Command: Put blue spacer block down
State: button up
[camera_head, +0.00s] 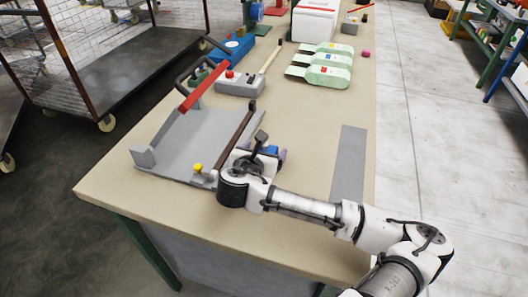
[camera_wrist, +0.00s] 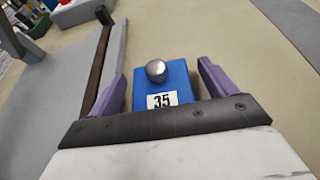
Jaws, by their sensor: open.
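The blue spacer block (camera_wrist: 174,80) has a round silver knob on top and a white label reading 35. In the wrist view it sits between the two purple fingers of my gripper (camera_wrist: 165,88), with a visible gap at the right finger. The fingers are open. In the head view the blue block (camera_head: 270,150) is partly hidden by my gripper (camera_head: 268,155), beside the right edge of the grey press plate (camera_head: 180,140). The block appears to rest on the bench top, though its underside is hidden.
The press has a brown bar (camera_head: 236,138), a red-handled lever (camera_head: 204,86) and a yellow knob (camera_head: 198,168). A grey control box (camera_head: 240,84) and green foam pieces (camera_head: 325,66) lie farther back. A grey strip (camera_head: 349,165) lies right. Bench (camera_head: 305,125) between is clear.

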jog(key=c, duration=1.4)
notch_tip(320, 180, up, 20)
jog(key=shift+f+b, duration=0.1)
jog(key=shift+b, duration=0.8)
jog(key=shift+c, duration=0.2)
